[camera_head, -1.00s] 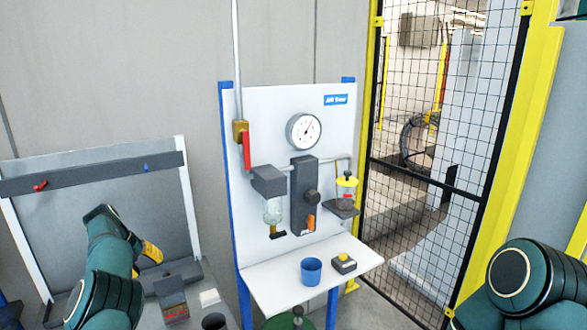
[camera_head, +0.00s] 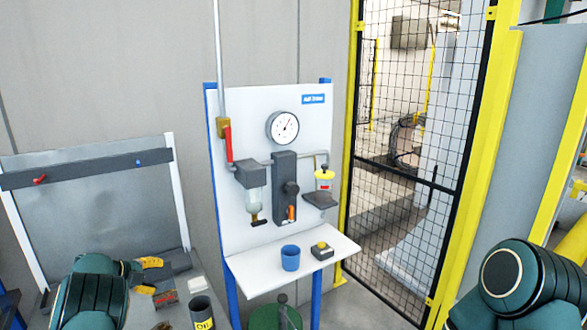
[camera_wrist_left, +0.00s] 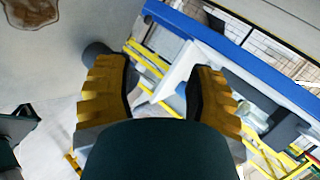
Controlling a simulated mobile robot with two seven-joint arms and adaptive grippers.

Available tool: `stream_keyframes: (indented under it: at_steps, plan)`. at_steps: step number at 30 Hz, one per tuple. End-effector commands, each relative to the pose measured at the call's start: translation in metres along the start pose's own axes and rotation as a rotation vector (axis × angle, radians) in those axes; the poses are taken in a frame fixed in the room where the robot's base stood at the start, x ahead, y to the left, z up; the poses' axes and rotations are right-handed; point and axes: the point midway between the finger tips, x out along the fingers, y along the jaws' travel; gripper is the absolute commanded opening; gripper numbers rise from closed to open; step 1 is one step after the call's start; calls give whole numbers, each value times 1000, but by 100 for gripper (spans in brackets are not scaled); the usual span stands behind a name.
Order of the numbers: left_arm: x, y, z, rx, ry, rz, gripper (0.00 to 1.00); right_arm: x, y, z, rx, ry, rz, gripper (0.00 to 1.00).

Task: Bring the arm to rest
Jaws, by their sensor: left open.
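My left arm (camera_head: 92,295) comes in at the lower left of the head view, low over the grey bench. My left gripper (camera_head: 148,276) has yellow fingers that stand apart beside a small box on the bench. In the left wrist view the left gripper (camera_wrist_left: 158,78) is open, with nothing between its two ribbed yellow fingers. My right arm (camera_head: 520,285) shows only as a dark green link at the lower right of the head view. Its gripper is out of view.
A white panel stand (camera_head: 230,140) carries a gauge (camera_head: 282,127), a red-handled valve (camera_head: 228,143) and a shelf (camera_head: 265,272) with a blue cup (camera_head: 290,258). A dark cup (camera_head: 202,312) stands near my left arm. A yellow-framed mesh fence (camera_head: 410,150) stands to the right.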

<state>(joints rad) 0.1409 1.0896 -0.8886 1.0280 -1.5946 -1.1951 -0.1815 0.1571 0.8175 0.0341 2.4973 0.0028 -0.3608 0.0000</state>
Motion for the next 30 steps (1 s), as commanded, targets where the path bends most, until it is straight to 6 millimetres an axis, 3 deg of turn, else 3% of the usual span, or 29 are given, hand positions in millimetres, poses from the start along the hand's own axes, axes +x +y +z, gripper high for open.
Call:
stream_keyframes:
  at_steps: [8,14,21,24,30]
  plan:
    - [44,49,-36,-712,-123,-310,55,0,0,0,1,-1,1,47]
    - [71,108,-100,-1223,-215,-327,55,0,0,0,1,0,1,47]
    - [80,189,-239,-1793,-357,-116,55,0,0,0,1,0,1,47]
    - [71,216,-296,-1952,-421,7,55,0,0,0,1,0,1,47]
    - [38,252,-391,-2154,-543,237,55,0,0,0,1,0,1,47]
